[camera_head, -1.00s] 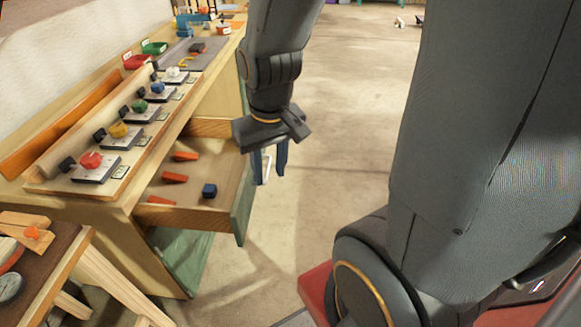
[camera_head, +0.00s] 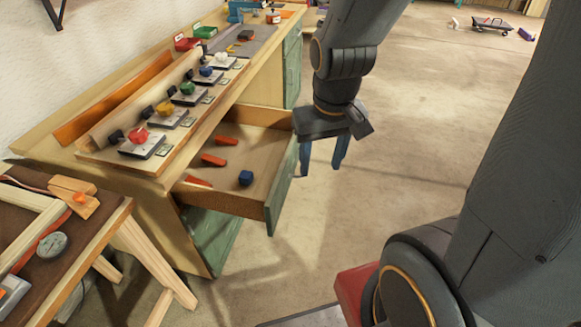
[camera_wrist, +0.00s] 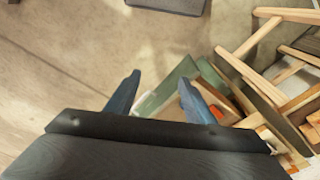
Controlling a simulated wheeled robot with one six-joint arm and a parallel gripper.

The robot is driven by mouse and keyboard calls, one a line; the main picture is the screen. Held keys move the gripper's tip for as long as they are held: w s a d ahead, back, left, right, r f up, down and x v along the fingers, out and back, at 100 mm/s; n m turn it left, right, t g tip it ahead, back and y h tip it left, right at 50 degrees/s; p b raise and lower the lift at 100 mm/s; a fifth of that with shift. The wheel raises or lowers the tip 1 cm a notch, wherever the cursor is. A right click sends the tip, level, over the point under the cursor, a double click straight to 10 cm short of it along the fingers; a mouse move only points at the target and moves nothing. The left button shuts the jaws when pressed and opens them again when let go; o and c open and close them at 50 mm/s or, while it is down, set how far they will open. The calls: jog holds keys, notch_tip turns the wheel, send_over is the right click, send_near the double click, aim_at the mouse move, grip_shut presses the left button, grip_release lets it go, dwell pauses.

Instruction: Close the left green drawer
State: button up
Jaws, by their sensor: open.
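The green-fronted drawer (camera_head: 281,190) is pulled out from the workbench in the head view. It holds several orange pieces and a blue block (camera_head: 246,178). Its green front also shows in the wrist view (camera_wrist: 170,86), between and beyond my fingers. My gripper (camera_head: 322,168) is open and empty. In the head view it hangs over the floor side of the drawer front, near its far end. I cannot tell whether a finger touches the front. Below the open drawer a lower green front (camera_head: 213,236) shows, partly in shadow.
The workbench top carries a board (camera_head: 150,150) with several coloured knobs. A small wooden table (camera_head: 100,230) with splayed legs stands at the lower left. Another green front (camera_head: 291,70) is farther along the bench.

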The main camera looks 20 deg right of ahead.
jog(key=shift+w+f, duration=0.15)
jog(key=shift+w, duration=0.05)
jog(key=c, duration=0.4)
jog(key=w+f+m+b, duration=0.1)
jog(key=m, duration=0.1)
jog(key=w+f+m+b, duration=0.1)
jog(key=w+m, duration=0.1)
jog(key=shift+w+d, duration=0.2)
jog(key=c, duration=0.7)
jog(key=w+f+m+b, duration=0.1)
jog(key=w+m, duration=0.1)
jog(key=m, duration=0.1)
jog(key=w+f+m+b, duration=0.1)
jog(key=w+f+m, duration=0.1)
jog(key=w+m, duration=0.1)
jog(key=w+d+f+m+y+b, duration=0.1)
jog(key=w+f+m, duration=0.1)
jog(key=w+m, duration=0.1)
jog(key=shift+w+d+f, duration=0.1)
grip_shut()
jog(key=w+d+f+m+y+b, duration=0.15)
jog(key=w+f+m+b, duration=0.25)
jog(key=w+f+m, duration=0.45)
notch_tip(320, 180, down, 7)
jog(key=w+a+m, duration=0.1)
jog(key=w+m, duration=0.1)
jog(key=shift+a+f, duration=0.2)
jog(key=shift+m+p, duration=0.25)
jog(key=shift+p, duration=0.05)
